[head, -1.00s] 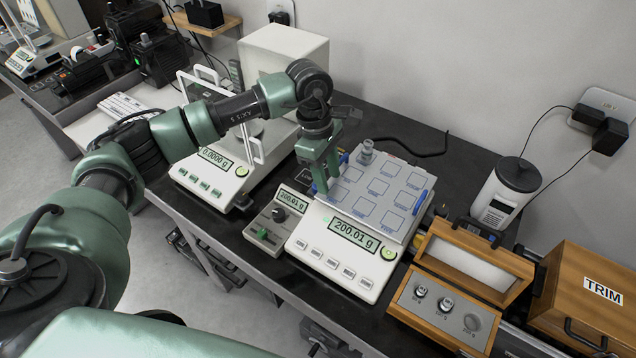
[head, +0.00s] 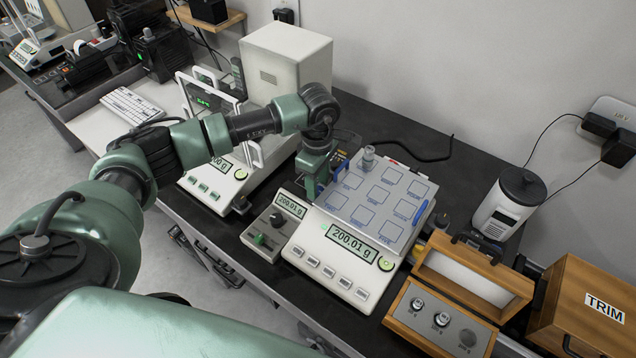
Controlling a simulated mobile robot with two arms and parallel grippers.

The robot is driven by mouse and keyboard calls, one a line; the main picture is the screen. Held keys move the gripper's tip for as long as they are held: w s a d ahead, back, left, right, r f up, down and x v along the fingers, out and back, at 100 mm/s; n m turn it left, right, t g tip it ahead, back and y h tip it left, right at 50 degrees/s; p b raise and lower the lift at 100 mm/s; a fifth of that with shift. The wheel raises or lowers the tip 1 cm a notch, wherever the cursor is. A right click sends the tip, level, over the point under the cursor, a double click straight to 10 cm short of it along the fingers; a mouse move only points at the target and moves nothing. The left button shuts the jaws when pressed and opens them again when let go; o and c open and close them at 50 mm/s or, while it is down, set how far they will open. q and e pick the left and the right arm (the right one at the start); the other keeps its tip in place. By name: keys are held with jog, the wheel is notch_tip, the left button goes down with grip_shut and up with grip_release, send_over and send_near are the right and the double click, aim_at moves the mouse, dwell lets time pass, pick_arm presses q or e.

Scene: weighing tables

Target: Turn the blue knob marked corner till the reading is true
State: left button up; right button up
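The balance with a square marked pan (head: 372,222) stands on the dark bench, and its display (head: 352,241) reads 200.01 g. A small metal weight (head: 368,156) stands at the back left of the pan. A blue knob (head: 417,212) shows at the pan's right side. My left gripper (head: 312,190) points down at the pan's left edge, where it hides any knob beneath it. Its fingers are seen edge-on, so their opening cannot be told. The knob markings are too small to read. My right gripper is not in view.
A small control box (head: 273,227) left of the balance also reads 200.01 g. A wooden weight box (head: 440,318), a white canister (head: 507,205) and a TRIM box (head: 585,310) stand to the right.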

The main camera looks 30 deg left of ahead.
pick_arm(q)
jog(key=shift+w+f, duration=0.1)
jog(key=shift+f, duration=0.9)
grip_shut()
jog(key=shift+w+f+m+b, duration=0.1)
jog(key=shift+f+m+b, duration=0.15)
jog(key=shift+b, duration=0.4)
jog(key=shift+r+m+b, duration=0.1)
jog(key=shift+m+b, duration=0.2)
jog(key=shift+m, duration=0.05)
jog(key=shift+r, duration=0.2)
grip_release()
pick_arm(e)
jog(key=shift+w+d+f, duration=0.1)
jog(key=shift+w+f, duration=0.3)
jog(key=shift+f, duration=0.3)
